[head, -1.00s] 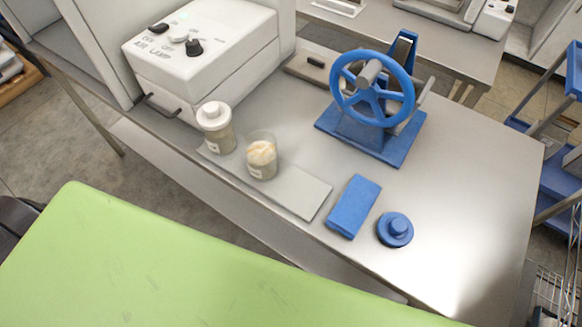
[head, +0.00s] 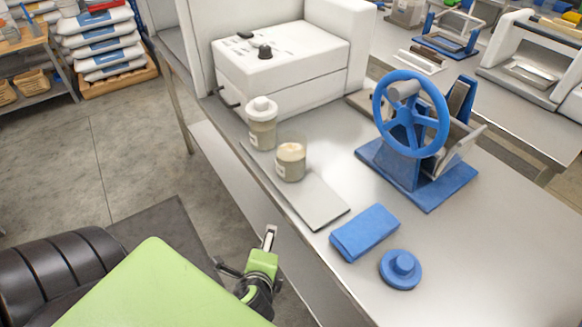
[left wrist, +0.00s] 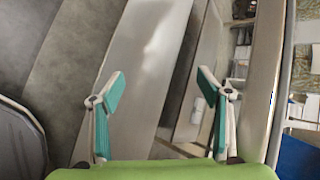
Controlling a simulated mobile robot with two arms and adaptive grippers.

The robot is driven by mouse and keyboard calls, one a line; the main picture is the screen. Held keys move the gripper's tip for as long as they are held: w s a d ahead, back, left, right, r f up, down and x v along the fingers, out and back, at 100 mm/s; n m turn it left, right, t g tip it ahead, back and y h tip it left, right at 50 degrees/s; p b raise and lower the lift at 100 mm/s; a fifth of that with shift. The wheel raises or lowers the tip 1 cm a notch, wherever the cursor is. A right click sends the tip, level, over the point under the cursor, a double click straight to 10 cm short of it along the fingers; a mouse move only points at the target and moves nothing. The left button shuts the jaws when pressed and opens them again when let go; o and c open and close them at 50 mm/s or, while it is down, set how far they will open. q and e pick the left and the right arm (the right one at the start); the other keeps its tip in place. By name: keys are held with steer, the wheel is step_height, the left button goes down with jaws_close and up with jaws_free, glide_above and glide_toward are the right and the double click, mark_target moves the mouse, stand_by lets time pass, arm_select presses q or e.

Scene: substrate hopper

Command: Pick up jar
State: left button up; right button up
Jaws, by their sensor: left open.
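A jar with a white lid and tan contents (head: 262,128) stands upright on a grey mat (head: 316,202) on the steel table. Beside it on the mat stands an open clear jar (head: 291,160) with pale contents. I cannot tell which one the task means. My left gripper (head: 268,238) shows in front of the table's front edge, apart from both jars. In the left wrist view its two teal-padded fingers (left wrist: 159,92) are spread with nothing between them. Neither jar can be made out there. My right gripper is not in view.
A white box with knobs (head: 283,65) stands behind the jars. A blue handwheel device (head: 412,125), a blue block (head: 364,232) and a blue knobbed disc (head: 401,269) stand to the right. The table's front edge lies between my left gripper and the jars.

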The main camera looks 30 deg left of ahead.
mark_target(290, 170)
arm_select(q)
steer(key=w+d+r+m+t+y, duration=0.15)
steer(key=r+m+t, duration=0.25)
steer(key=r+m, duration=0.45)
steer(key=w+d+r+m+t, duration=0.1)
steer(key=w+r+m+t, duration=0.25)
steer(key=r+m, duration=0.5)
steer(key=shift+t, duration=0.25)
steer(key=x, duration=0.2)
steer(key=p+x, duration=0.1)
steer(key=x, duration=0.5)
steer(key=shift+r+p, duration=0.35)
steer(key=shift+p, duration=0.05)
steer(key=x, duration=0.2)
steer(key=p+x, duration=0.1)
steer(key=x, duration=0.1)
steer(key=shift+w+a+f, duration=0.2)
steer(key=shift+w+a, duration=0.05)
steer(key=shift+a, duration=0.15)
steer(key=c, duration=1.4)
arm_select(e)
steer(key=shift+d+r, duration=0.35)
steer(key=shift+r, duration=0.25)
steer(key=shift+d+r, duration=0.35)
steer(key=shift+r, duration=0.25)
